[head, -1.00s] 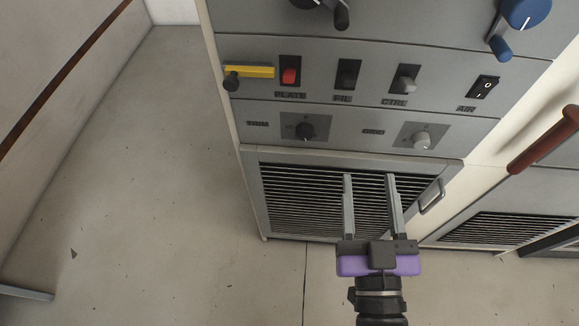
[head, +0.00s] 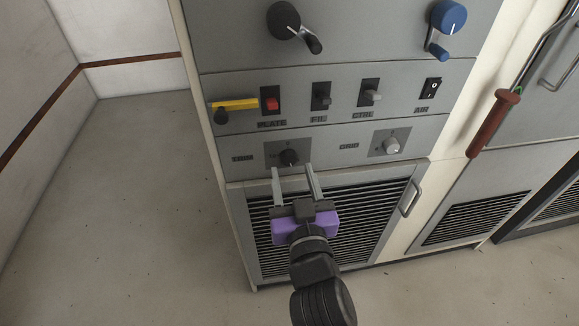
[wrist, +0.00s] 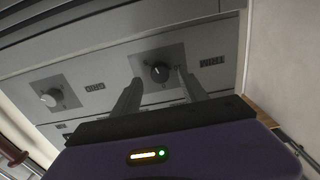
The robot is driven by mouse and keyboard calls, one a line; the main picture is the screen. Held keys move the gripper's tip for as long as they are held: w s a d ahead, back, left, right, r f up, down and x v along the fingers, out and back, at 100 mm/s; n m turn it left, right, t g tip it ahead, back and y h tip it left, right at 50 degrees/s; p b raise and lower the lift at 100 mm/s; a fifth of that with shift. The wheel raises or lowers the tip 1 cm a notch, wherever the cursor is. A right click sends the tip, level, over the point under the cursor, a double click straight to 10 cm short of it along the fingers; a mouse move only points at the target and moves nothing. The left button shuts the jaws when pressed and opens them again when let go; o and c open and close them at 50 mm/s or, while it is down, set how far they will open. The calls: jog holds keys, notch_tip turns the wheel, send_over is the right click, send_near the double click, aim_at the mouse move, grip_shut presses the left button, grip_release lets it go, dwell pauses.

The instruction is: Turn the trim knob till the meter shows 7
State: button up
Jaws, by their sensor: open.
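The trim knob (head: 289,157) is a small black knob on a dark square plate beside the TRIM label (head: 243,158), low on the grey rack panel. It also shows in the wrist view (wrist: 159,72), with a pale pointer mark. My gripper (head: 292,170) is open, with its two fingertips just below the knob in the head view. In the wrist view the fingers point toward the knob, one on each side of its plate. I cannot tell whether they touch the panel; nothing is between them but the knob beyond. No meter is in view.
A light grey knob (head: 391,146) sits to the right on the same panel. Above are a yellow lever (head: 234,104), a red switch (head: 272,104) and other switches. Black (head: 284,20) and blue (head: 449,16) cranks are higher. A louvred door (head: 335,225) is below. Floor at left is clear.

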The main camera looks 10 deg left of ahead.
aim_at(289, 158)
jog(key=shift+x, duration=1.45)
grip_shut()
jog(key=shift+n, duration=0.3)
jog(key=shift+d+r+n+p, duration=0.1)
jog(key=shift+n+p, duration=0.8)
jog(key=shift+n, duration=0.3)
jog(key=shift+n+p, duration=0.65)
jog(key=shift+n, duration=0.75)
